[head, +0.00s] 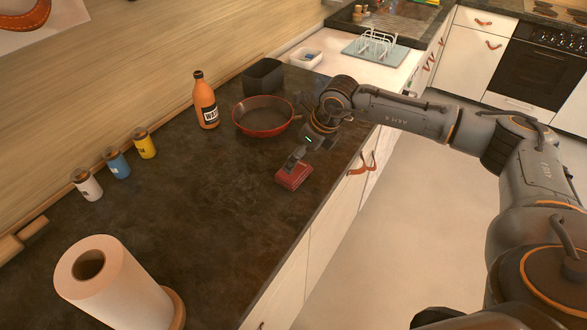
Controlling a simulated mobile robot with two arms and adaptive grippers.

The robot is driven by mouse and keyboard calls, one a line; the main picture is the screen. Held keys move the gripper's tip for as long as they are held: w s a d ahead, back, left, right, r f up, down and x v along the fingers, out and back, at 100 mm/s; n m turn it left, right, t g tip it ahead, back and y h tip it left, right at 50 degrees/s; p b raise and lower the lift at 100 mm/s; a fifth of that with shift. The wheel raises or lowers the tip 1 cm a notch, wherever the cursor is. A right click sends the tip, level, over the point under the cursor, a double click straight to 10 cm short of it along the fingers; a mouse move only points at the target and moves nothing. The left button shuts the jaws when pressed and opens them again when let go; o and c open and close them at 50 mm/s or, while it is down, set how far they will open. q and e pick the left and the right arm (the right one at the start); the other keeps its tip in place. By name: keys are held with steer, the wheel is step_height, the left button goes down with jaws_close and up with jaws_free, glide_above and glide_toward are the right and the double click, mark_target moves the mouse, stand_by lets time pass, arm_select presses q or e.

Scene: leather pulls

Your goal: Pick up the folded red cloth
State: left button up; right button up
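The folded red cloth (292,177) lies on the dark countertop (215,225) near its front edge. My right gripper (293,163) reaches down from above, with its fingers at the top of the cloth. The fingers overlap the cloth's upper side in the head view. I cannot tell whether they are closed on it, as the fingertips are small and partly merge with the cloth. My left gripper is not in view.
A red pan (264,117) stands behind the gripper, beside an orange bottle (206,100) and a dark container (263,76). Three small jars (117,162) line the wall side. A paper towel roll (115,285) stands at the near left. The counter's middle is clear.

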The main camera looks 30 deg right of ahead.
mark_target(296, 169)
steer(key=shift+w+a+f+p, duration=0.1)
steer(key=shift+f+p, duration=0.3)
steer(key=shift+f, duration=0.1)
steer(key=p+x, duration=0.1)
steer(key=x, duration=0.2)
steer(key=shift+f, duration=0.35)
steer(key=shift+w+f+p, duration=0.1)
steer(key=shift+f+p, duration=0.2)
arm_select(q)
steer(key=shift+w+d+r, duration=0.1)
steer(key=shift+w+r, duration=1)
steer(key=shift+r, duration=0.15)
arm_select(e)
steer(key=c, duration=0.7)
